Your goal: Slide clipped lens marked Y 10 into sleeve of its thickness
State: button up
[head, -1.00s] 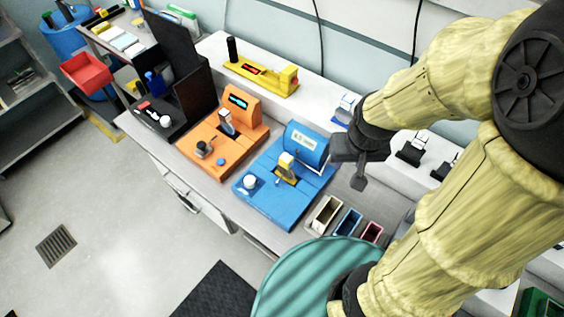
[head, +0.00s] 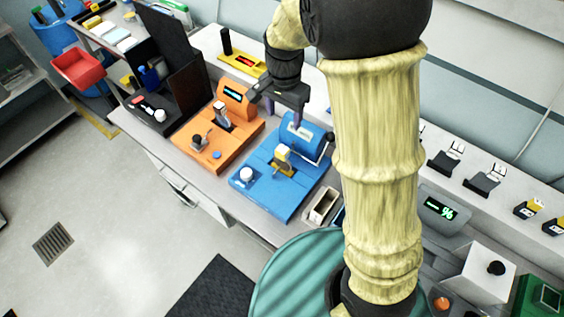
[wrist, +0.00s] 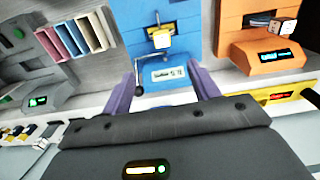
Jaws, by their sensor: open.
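A yellow clipped piece (head: 282,156) sits in the middle of the blue device (head: 262,190); it also shows in the wrist view (wrist: 161,41). Its marking is too small to read, so I cannot tell whether it is Y 10. The blue device has a pale readout (wrist: 168,74) that I cannot read surely. My gripper (head: 283,113) is open and empty, above the back of the blue device; its purple fingers spread in the wrist view (wrist: 165,92). The sleeves are narrow open boxes beside the device: a cream one (wrist: 96,28), a blue one (wrist: 73,37) and a red one (wrist: 52,44).
An orange device (head: 205,150) stands left of the blue one, with a black stand (head: 185,95) beyond. A yellow device (head: 240,63) is on the back ledge. More clipped pieces (head: 528,209) and black holders (head: 484,181) line the right ledge. A crank handle (wrist: 139,80) projects from the blue device.

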aim_at(283, 149)
jog(key=shift+a, duration=0.1)
notch_tip(283, 149, down, 12)
jog(key=p, duration=0.3)
jog(key=shift+f, duration=0.1)
dwell(0.4)
jog(key=shift+f, duration=0.1)
jog(key=shift+w+f+p, duration=0.15)
jog(key=shift+f+p, duration=0.5)
jog(key=shift+f, duration=0.6)
jog(key=shift+w+f+p, duration=0.1)
jog(key=shift+f+p, duration=0.55)
jog(key=shift+f, duration=0.6)
